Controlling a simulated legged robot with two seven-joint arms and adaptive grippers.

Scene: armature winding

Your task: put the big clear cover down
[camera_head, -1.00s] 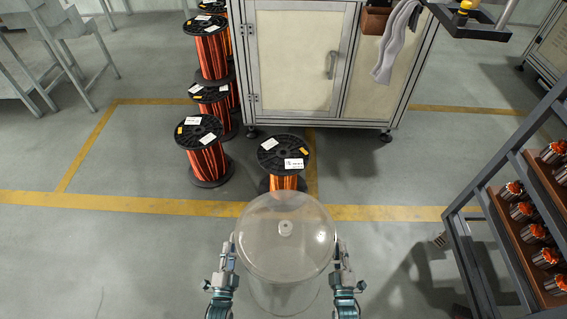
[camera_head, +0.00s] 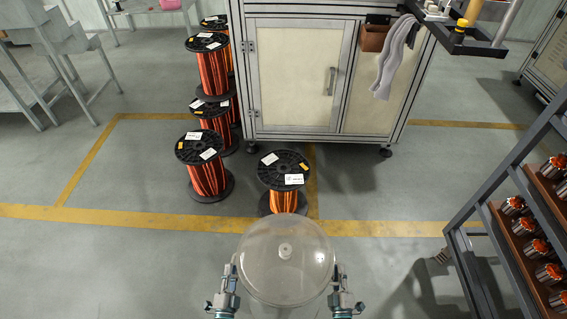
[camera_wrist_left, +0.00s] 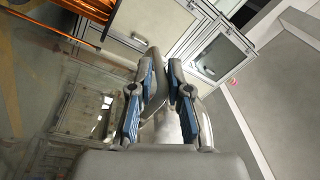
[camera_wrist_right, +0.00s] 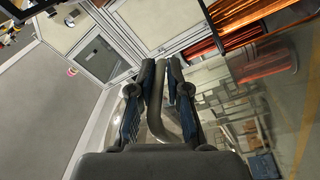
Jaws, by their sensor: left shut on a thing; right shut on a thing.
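The big clear cover (camera_head: 285,262) is a see-through dome with a small knob on top. It is held upright in front of me, low in the head view. My left gripper (camera_head: 232,270) is at its left side and my right gripper (camera_head: 338,270) at its right side. In the left wrist view the fingers (camera_wrist_left: 160,85) are closed on a handle of the cover. In the right wrist view the fingers (camera_wrist_right: 161,80) are closed on the other handle. The bottom of the cover is cut off by the frame edge.
A spool of orange wire (camera_head: 284,201) stands on the floor just beyond the cover. More stacked spools (camera_head: 207,182) stand to its left. A cabinet (camera_head: 300,75) is behind. A rack with several armatures (camera_head: 480,215) stands at right.

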